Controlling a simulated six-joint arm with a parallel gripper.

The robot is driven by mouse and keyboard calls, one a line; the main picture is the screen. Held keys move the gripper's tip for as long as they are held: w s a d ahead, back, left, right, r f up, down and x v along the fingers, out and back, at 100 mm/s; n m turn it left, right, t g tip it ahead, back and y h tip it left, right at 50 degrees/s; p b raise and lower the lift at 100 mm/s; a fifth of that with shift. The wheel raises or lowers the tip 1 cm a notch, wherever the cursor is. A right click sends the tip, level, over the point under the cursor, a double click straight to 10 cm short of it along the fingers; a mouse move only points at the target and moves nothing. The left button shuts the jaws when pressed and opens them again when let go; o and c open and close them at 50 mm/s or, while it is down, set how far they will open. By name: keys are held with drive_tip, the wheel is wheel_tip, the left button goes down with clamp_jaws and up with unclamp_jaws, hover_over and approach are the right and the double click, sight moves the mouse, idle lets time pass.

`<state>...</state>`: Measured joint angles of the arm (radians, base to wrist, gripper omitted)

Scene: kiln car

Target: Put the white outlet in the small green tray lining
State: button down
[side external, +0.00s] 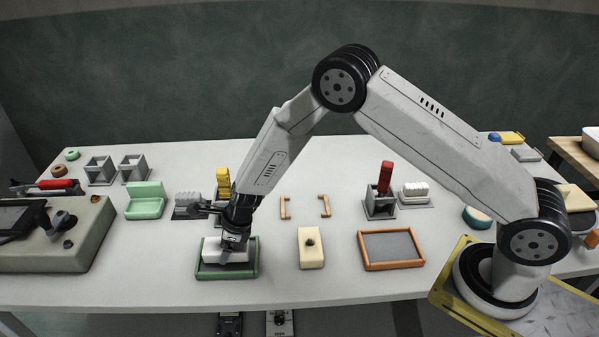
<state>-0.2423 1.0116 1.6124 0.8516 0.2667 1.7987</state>
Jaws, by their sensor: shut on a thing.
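The white outlet (212,247) is a pale block at the small green tray (228,277), which has a dark green rim and a grey lining (205,268). My gripper (235,246) points down over the tray and is shut on the white outlet. The outlet is within the tray's outline, towards its back. I cannot tell whether it touches the lining or is held just above it. My gripper hides part of the outlet and the tray's back right.
A light green holder (145,200) and a beige machine (70,240) stand to the left. The front table strip is clear.

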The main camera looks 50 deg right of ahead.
drive_tip(key=shift+f, duration=0.35)
drive_tip(key=shift+f, duration=0.1)
unclamp_jaws()
drive_tip(key=shift+f, duration=0.1)
drive_tip(key=shift+v, duration=6.2)
